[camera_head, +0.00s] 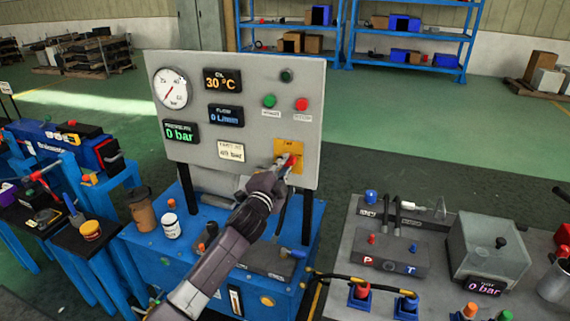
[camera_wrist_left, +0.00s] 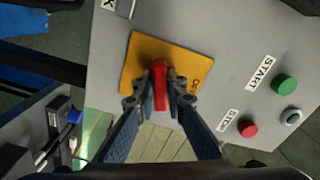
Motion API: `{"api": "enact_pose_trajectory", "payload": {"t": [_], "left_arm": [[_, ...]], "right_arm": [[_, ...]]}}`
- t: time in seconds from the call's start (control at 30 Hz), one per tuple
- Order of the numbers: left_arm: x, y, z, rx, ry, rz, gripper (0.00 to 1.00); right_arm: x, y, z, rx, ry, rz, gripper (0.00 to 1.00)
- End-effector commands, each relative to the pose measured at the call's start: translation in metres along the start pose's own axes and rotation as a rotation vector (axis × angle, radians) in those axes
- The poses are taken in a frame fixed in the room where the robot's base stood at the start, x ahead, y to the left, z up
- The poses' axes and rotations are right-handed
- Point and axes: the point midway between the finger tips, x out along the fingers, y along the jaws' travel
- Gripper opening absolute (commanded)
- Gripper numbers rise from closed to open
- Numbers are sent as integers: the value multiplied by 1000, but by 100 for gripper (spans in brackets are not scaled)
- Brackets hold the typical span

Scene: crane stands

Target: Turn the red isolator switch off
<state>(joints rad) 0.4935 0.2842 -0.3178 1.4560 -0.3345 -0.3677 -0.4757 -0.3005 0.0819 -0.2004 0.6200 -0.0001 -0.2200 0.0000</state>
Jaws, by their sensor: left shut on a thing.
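The red isolator switch (camera_head: 291,160) sits on a yellow plate (camera_head: 282,145) at the lower right of the grey control panel (camera_head: 245,80). My left gripper (camera_head: 284,164) is at the switch, its arm reaching up from below. In the left wrist view the red handle (camera_wrist_left: 159,88) stands between the two fingertips (camera_wrist_left: 160,98), which are shut on it. The yellow plate (camera_wrist_left: 142,58) shows around it, with an OFF label (camera_wrist_left: 194,86) to the right of the handle. Fingers hide part of the switch in the head view. My right gripper does not show.
A green START button (camera_head: 269,101) and a red STOP button (camera_head: 302,104) sit above the switch. A blue bench (camera_head: 165,258) with a brown cup (camera_head: 142,212) and a white jar (camera_head: 172,227) stands below. A grey bench (camera_head: 345,245) stands at right.

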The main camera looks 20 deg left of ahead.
Motion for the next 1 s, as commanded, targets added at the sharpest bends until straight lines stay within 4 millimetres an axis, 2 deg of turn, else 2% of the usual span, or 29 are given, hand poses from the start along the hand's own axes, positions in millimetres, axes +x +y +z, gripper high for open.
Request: {"api": "enact_pose_trajectory", "payload": {"t": [1.0], "left_arm": [[0, 1, 1, -949, -5, 3, 0]], "right_arm": [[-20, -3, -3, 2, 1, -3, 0]]}}
